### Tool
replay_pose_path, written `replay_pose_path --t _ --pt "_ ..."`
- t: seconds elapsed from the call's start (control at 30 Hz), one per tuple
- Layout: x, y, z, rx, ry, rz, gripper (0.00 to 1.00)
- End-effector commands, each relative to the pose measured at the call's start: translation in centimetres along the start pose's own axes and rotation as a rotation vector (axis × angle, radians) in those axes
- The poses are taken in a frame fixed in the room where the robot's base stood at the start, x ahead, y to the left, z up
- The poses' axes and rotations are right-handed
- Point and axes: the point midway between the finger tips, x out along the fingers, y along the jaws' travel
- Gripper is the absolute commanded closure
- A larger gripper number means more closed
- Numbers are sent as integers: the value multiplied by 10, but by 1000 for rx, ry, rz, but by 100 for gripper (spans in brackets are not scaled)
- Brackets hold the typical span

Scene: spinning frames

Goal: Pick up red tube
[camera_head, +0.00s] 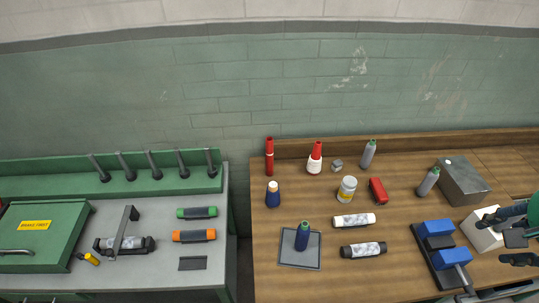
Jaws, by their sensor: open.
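A tall, slim red tube (269,157) stands upright at the back left of the wooden bench (330,283), near the wall. A wider red and white bottle (315,158) stands to its right, and a dark blue bottle (273,194) stands in front of it. My gripper (492,240) is at the far right edge of the view, partly cut off. Its fingers are dark and apart, with nothing seen between them that it holds. It is far to the right of the red tube, over or in front of a white box (481,232).
A small grey cube (337,165), a white jar (347,189), a red block (378,190) and grey bottles (368,153) stand mid-bench. A blue and black vise-like device (437,243) and a grey metal box (464,181) are nearer my gripper. A green-backed bench (204,262) stands left, across a gap.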

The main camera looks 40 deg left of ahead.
Motion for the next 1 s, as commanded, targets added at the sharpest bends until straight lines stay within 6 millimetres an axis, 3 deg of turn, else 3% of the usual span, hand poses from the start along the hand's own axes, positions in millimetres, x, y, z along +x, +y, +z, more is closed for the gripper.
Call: replay_pose_path --t 0.1,0.5,1.0 --pt "0 -21 -30 -4 -24 -11 53" --pt "18 -101 -111 -6 -95 -38 53" --pt "66 -228 -182 -12 -184 -50 53"
